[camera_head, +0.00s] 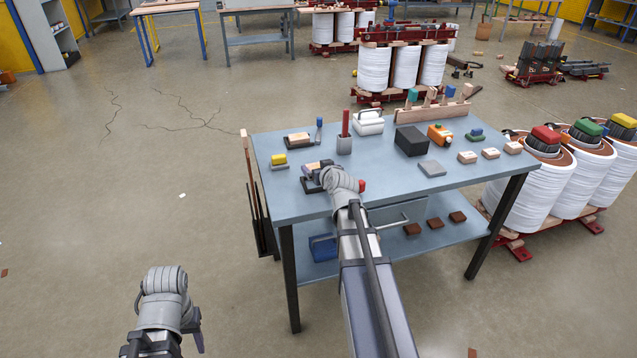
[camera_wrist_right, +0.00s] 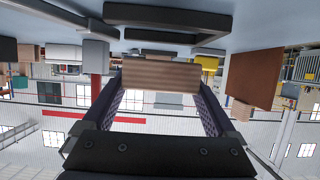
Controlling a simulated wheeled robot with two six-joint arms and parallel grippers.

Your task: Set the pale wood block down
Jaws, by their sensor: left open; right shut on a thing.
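The pale wood block (camera_wrist_right: 160,75) is held between the two fingers of my right gripper (camera_wrist_right: 160,92) in the right wrist view, which looks upside down. In the head view my right gripper (camera_head: 318,178) is over the near left part of the blue-grey table (camera_head: 385,185), and its wrist hides most of the grasp. A dark open frame (camera_wrist_right: 165,38) lies on the tabletop close to the block; I cannot tell whether they touch. My left gripper (camera_head: 166,346) is open, low at the left, away from the table and partly hidden by its own wrist.
A black box (camera_head: 411,141) and a grey plate (camera_head: 432,168) stand further right.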

